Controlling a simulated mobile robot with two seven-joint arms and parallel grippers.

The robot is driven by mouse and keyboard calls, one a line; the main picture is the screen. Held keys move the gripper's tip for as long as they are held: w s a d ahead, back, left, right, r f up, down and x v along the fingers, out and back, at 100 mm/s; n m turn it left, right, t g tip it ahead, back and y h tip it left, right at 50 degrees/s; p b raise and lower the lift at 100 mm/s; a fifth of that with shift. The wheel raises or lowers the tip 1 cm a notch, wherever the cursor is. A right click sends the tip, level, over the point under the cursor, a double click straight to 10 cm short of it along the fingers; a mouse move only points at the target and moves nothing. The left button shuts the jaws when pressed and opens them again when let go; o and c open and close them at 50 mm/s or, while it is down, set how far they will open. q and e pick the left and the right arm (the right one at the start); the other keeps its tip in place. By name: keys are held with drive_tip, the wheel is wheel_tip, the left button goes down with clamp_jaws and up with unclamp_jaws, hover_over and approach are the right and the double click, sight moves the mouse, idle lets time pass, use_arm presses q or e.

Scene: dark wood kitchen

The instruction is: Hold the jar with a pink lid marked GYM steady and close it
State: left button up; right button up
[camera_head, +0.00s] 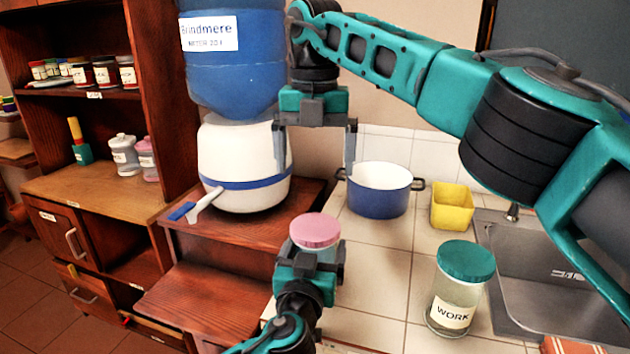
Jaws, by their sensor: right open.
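The jar with a pink lid (315,230) stands at the counter's left edge in the head view. The pink lid rests on top; I cannot tell how tightly it sits. Its lower body and any GYM label are hidden by my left gripper (311,256). That gripper comes from below, with its fingers on both sides of the jar's body, and looks shut on it. My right gripper (315,165) points down, open and empty, above the pink lid and apart from it.
A jar marked WORK (456,290) with a green lid stands to the right. Behind are a blue pot (380,200), a yellow container (453,206) and a sink (545,270). A large blue and white water dispenser (245,165) stands at the left. Tiles between the jars are clear.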

drive_tip(key=shift+r, duration=0.4)
use_arm(q)
drive_tip(key=o, duration=1.8)
drive_tip(key=shift+s, duration=0.1)
drive_tip(key=s, duration=0.4)
drive_tip(key=s+a+b, duration=0.1)
drive_tip(key=s, duration=0.3)
drive_tip(key=s+a, duration=0.1)
drive_tip(key=s, duration=0.3)
drive_tip(key=shift+s+a, duration=0.15)
drive_tip(key=shift+s, duration=0.15)
use_arm(e)
drive_tip(key=shift+f, duration=0.7)
